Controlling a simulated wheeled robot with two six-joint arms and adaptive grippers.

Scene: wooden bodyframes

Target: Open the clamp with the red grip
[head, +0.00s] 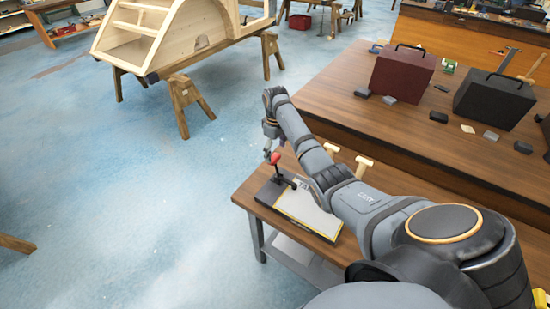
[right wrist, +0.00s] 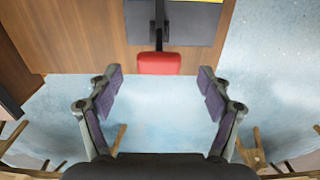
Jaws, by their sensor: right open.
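The clamp's red grip (head: 275,157) stands on a black lever above a dark base (head: 270,190) at the left end of a small wooden table. My right gripper (head: 270,142) is just behind and above the grip in the head view, partly hidden by its own wrist. In the right wrist view my right gripper (right wrist: 160,78) is open and empty. There the red grip (right wrist: 158,63) lies centred between the two fingers, at about the level of their tips; I see no contact. The black lever (right wrist: 159,28) runs up from it toward the base. My left gripper is not in view.
A framed white board (head: 305,208) lies beside the clamp on the small table (head: 262,212). Wooden-handled tools (head: 362,163) are behind my forearm. A larger bench (head: 345,105) carries dark red and black cases. Blue floor lies open to the left.

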